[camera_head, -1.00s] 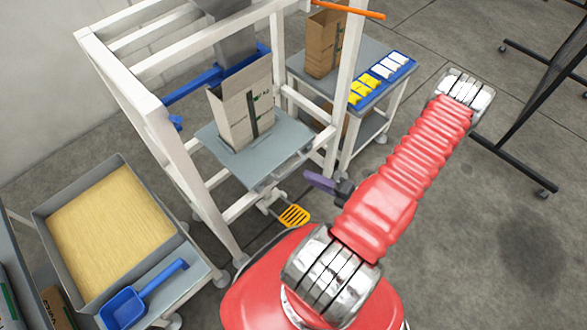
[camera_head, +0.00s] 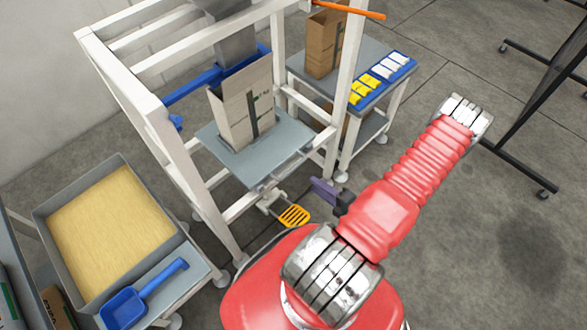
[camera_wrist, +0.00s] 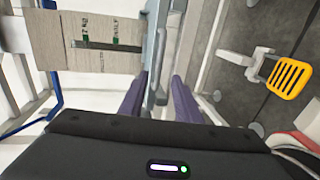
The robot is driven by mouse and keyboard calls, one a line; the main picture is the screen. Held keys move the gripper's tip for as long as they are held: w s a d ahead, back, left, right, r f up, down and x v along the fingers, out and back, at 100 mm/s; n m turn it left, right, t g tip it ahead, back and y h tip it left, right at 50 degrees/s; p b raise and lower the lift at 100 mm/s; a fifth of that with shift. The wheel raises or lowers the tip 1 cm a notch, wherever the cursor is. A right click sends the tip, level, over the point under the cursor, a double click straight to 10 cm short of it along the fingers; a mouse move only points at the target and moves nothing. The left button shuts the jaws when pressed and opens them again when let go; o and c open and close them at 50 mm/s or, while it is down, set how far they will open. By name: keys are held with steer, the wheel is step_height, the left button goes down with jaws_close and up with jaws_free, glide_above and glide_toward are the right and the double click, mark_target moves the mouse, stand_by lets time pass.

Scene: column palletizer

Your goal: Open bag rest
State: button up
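A grey plate, which looks like the bag rest (camera_head: 225,168), sits inside the white frame and carries an open paper bag (camera_head: 240,112). In the wrist view the bag (camera_wrist: 100,45) lies at upper left, and the plate's grey edge with a bar (camera_wrist: 154,60) runs down the middle. My gripper (camera_wrist: 159,84) has two purple fingers standing apart, with the bar's lower end appearing between them; I cannot tell the depth. In the head view a purple finger (camera_head: 325,192) shows just right of and below the plate, apart from it.
A yellow pedal (camera_head: 293,215) sits low at the frame's front. A grey tray of yellow grain (camera_head: 176,247) and a blue scoop (camera_head: 125,308) stand at left. A side table (camera_head: 371,55) holds bags and a blue tray. White frame posts (camera_head: 345,100) stand close to my gripper.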

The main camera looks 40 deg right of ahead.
mark_target(294, 168)
steer(key=shift+x, duration=6.4)
steer(key=shift+c, duration=0.6)
jaws_close()
steer(key=shift+d, duration=0.15)
